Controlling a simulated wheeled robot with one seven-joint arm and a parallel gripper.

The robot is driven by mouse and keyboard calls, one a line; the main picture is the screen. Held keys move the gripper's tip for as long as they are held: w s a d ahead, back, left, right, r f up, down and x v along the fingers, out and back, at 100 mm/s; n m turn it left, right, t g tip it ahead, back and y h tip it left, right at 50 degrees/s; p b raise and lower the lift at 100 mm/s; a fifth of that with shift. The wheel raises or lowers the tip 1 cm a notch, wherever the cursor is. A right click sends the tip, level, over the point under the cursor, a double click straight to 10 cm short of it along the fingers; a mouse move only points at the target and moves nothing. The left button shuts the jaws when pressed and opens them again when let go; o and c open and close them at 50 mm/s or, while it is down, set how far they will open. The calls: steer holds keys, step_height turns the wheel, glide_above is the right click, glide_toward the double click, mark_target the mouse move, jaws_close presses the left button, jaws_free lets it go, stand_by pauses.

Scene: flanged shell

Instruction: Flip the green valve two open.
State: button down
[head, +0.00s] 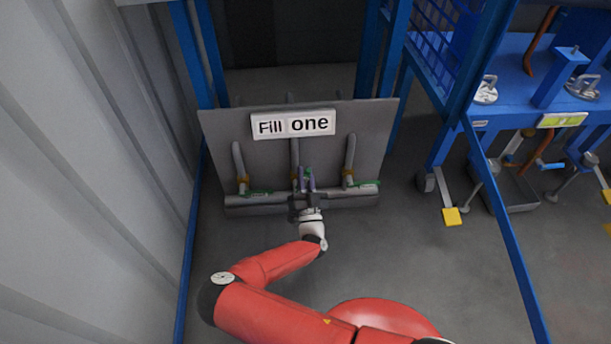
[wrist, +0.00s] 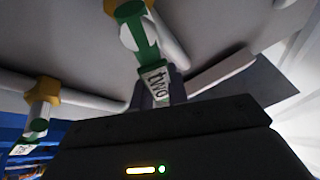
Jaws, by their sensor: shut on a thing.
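The green valve two handle (wrist: 146,45) runs along its white pipe below a yellow fitting in the wrist view. Its white label reading "two" (wrist: 158,84) sits between my gripper's fingers (wrist: 157,95). In the head view my gripper (head: 306,181) is at the middle pipe of the grey panel, shut on the green handle (head: 308,172), which is mostly hidden there.
The grey panel (head: 220,150) carries a "Fill one" sign (head: 293,124). A corrugated wall (head: 90,150) stands on the left. A blue frame and cart (head: 440,150) with yellow-ended feet stand on the right. Grey floor (head: 420,270) is clear at the lower right.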

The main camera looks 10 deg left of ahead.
steer(key=c, duration=1.4)
jaws_free()
steer(key=shift+o, duration=0.2)
steer(key=v, duration=0.8)
